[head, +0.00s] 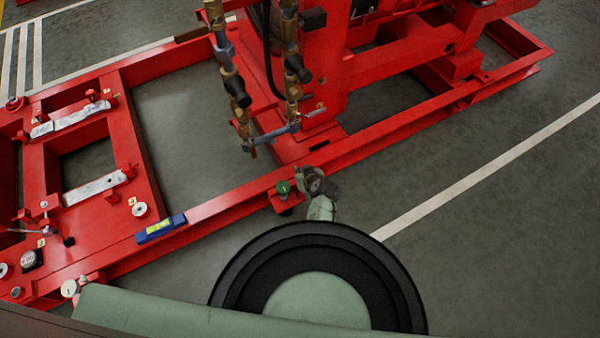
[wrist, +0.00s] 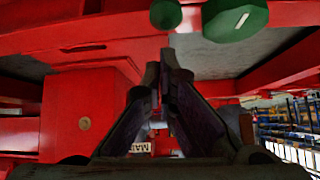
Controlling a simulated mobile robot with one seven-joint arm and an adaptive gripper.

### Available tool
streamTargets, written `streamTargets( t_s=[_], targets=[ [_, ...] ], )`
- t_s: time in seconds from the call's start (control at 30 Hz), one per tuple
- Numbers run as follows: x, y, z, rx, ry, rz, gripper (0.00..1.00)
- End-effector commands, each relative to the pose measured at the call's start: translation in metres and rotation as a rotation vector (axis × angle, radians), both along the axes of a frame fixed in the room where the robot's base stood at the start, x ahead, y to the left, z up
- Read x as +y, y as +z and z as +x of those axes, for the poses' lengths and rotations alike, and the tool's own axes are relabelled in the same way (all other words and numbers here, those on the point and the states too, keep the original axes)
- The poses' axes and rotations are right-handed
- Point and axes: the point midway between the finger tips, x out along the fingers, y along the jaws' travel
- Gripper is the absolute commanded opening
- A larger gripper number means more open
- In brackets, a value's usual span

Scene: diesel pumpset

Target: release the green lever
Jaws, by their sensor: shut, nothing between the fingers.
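The green lever (head: 283,187) shows in the head view as a small green knob on a red bracket at the near rail of the red frame. In the wrist view the green lever (wrist: 238,20) is at the top edge, with a second rounded green part (wrist: 165,14) to its left; the top is cut off. My gripper (head: 298,174) is just right of the knob in the head view. In the wrist view my gripper (wrist: 166,58) has its fingertips together, empty, below the green parts. Whether it touches the lever I cannot tell.
The red skid frame (head: 350,142) runs across the head view. Brass and blue piping (head: 240,95) hangs behind the gripper. A blue and yellow level-like item (head: 160,228) lies on the rail to the left. The grey floor (head: 480,250) at right is clear.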

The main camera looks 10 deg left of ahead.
Motion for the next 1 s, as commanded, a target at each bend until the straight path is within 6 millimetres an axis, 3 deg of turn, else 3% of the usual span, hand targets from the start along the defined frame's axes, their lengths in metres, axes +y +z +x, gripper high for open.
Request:
streamTargets(
  t_s=[0.13,0.33,0.37,0.7,1.0],
  targets=[
    [0.002,0.011,0.004,-0.001,0.001,0.0,0.0],
    [0.009,0.043,0.017,0.0,-0.001,-0.001,0.0],
    [0.003,0.035,0.007,0.005,-0.005,0.001,0.0],
    [-0.036,0.044,-0.051,0.001,-0.004,0.001,0.0],
    [-0.046,0.047,-0.065,0.0,-0.001,0.001,0.0]
  ],
)
